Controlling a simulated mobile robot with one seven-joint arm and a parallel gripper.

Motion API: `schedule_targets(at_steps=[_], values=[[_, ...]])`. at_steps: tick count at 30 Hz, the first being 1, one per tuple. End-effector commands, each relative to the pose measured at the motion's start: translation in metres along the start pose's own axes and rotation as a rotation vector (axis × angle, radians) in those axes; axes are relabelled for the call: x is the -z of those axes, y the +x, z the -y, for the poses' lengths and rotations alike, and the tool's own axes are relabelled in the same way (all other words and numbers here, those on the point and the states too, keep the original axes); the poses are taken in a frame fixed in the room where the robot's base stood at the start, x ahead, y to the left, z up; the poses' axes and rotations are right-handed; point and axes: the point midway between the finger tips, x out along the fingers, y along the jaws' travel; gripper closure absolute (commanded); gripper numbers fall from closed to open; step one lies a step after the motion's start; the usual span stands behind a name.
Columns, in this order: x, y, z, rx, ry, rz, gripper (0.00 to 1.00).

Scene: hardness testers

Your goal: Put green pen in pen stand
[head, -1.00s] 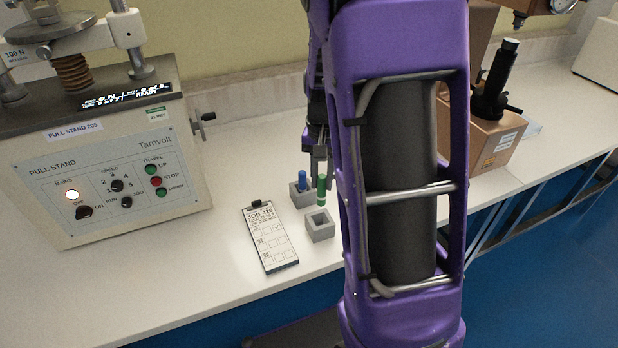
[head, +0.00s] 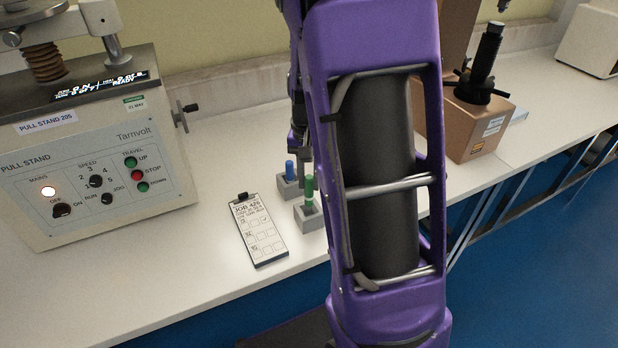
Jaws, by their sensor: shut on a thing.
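The green pen (head: 309,190) stands upright, with its lower end at the opening of the front grey pen stand (head: 310,222). I cannot tell whether its tip is inside the hole or just over it. My gripper (head: 304,170) is shut on the top of the green pen, pointing down. Its fingers are small and partly hidden by my purple arm. A blue pen (head: 290,170) stands upright in a second grey stand (head: 285,189) just behind and to the left.
A job card on a clipboard (head: 259,230) lies left of the stands. The pull stand tester (head: 90,160) fills the left side. A brown tester (head: 475,128) stands to the right behind my arm. The bench's front edge is close to the front stand.

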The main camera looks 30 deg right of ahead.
Motion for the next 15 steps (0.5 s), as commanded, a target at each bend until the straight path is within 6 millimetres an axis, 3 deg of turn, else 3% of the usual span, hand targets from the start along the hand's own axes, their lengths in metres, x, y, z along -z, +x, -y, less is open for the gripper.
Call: schedule_targets(at_steps=[15], values=[[0.000, 0.012, 0.000, 0.000, 0.000, 0.000, 1.00]])
